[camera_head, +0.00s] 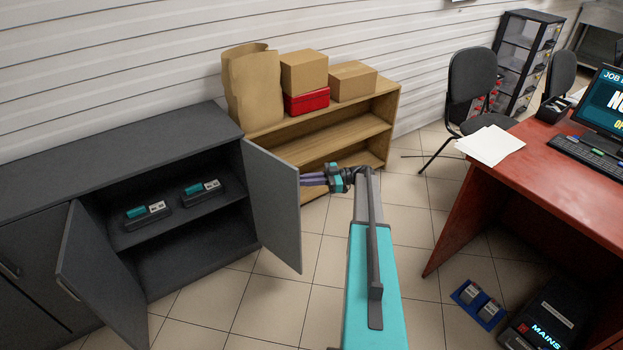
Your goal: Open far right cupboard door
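The dark grey cupboard (120,130) stands against the wall at the left. Its far right door (272,205) stands wide open, swung out into the room. The door to its left (98,270) also stands open, so the compartment between them shows. The finger gap is too small to make out. The far right door's handle is not visible.
Two small devices (147,214) sit on the cupboard's inner shelf. A wooden shelf unit (350,128) with boxes and a paper bag stands behind my gripper. A red desk (560,175) and a chair (472,80) are at the right. Tiled floor (265,305) is clear in front of the doors.

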